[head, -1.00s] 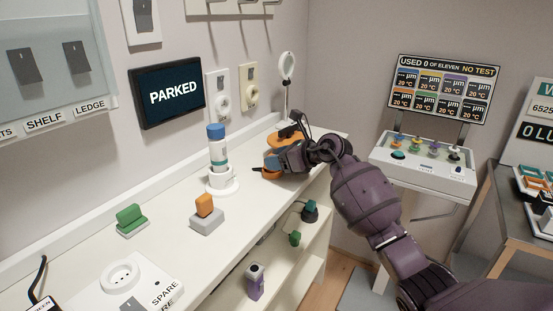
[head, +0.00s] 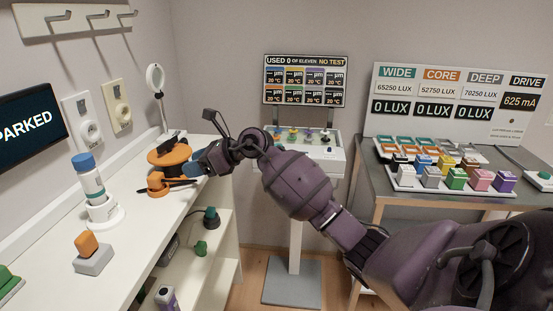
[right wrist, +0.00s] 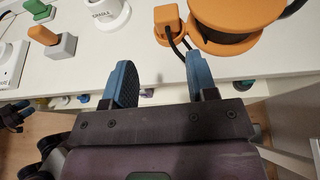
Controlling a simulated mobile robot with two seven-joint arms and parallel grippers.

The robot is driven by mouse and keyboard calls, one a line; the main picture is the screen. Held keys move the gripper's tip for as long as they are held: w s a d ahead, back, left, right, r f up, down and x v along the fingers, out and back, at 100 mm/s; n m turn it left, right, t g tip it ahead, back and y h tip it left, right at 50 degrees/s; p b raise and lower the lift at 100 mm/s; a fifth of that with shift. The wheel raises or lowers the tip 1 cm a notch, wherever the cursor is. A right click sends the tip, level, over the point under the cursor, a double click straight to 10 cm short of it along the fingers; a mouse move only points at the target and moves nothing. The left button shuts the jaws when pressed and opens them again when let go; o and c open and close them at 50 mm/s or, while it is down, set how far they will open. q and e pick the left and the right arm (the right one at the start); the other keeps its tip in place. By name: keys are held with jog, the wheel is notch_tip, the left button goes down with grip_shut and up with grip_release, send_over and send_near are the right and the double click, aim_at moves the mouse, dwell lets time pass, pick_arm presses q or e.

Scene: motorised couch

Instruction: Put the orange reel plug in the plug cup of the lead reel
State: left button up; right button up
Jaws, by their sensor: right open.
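The orange lead reel (head: 172,152) with a black handle sits at the far end of the white ledge. It also shows in the right wrist view (right wrist: 238,12). A small orange piece at its near side, the plug cup (head: 157,184), also shows in the right wrist view (right wrist: 168,22) with a black lead beside it.
An orange block on a grey base (head: 92,257) and a blue-capped bottle in a white holder (head: 104,212) stand nearer on the ledge. Open shelves (head: 205,262) lie below the ledge.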

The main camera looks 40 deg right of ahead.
jog(key=s+a+f+n+h, duration=0.2)
jog(key=s+f+n+h, duration=0.2)
jog(key=s+f+n, duration=1)
jog(key=s+a+f+n+h, duration=0.2)
jog(key=s+f+n+h, duration=0.2)
jog(key=s+f+n, duration=1.1)
jog(key=s+f, duration=0.3)
jog(key=s, duration=0.8)
jog(key=shift+a+h, duration=0.25)
jog(key=shift+h, duration=0.05)
jog(key=shift+f, duration=0.1)
pick_arm(q)
jog(key=shift+r, duration=0.15)
pick_arm(e)
jog(key=shift+w, duration=0.1)
pick_arm(q)
jog(key=shift+a+r+p, duration=0.1)
jog(key=shift+r+p, duration=1.05)
jog(key=shift+p, duration=0.5)
pick_arm(e)
jog(key=shift+d+r+t, duration=0.2)
jog(key=shift+r+t, duration=0.1)
jog(key=shift+r, duration=0.95)
